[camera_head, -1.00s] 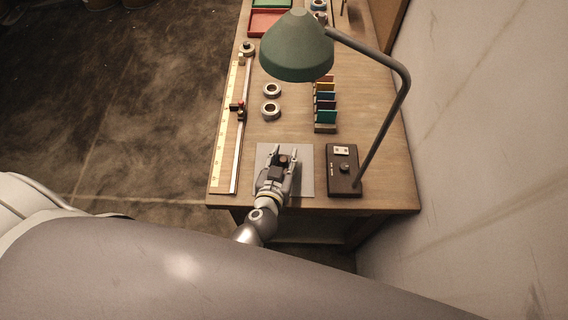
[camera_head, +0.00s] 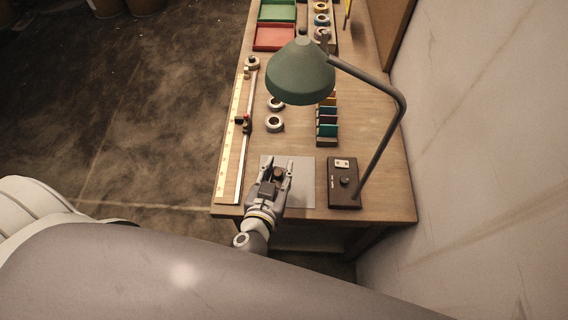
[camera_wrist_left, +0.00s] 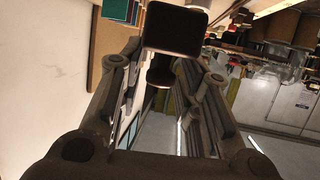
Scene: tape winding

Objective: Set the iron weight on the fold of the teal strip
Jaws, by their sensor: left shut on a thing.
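My left gripper (camera_head: 277,168) is over the grey mat (camera_head: 303,190) at the near end of the bench. It is shut on a dark, brownish piece (camera_head: 278,174), which appears to be the iron weight. In the left wrist view a dark square block (camera_wrist_left: 173,30) and a dark rounded part (camera_wrist_left: 160,76) show between the fingers; I cannot tell how they join. I cannot make out a folded teal strip. My right gripper is not in view.
A green lamp (camera_head: 300,75) arches over the bench from its dark base (camera_head: 344,190), right of the mat. A long ruler (camera_head: 229,150) with a sliding part lies along the left edge. Tape rolls (camera_head: 274,124) and red and green trays (camera_head: 274,37) lie farther back.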

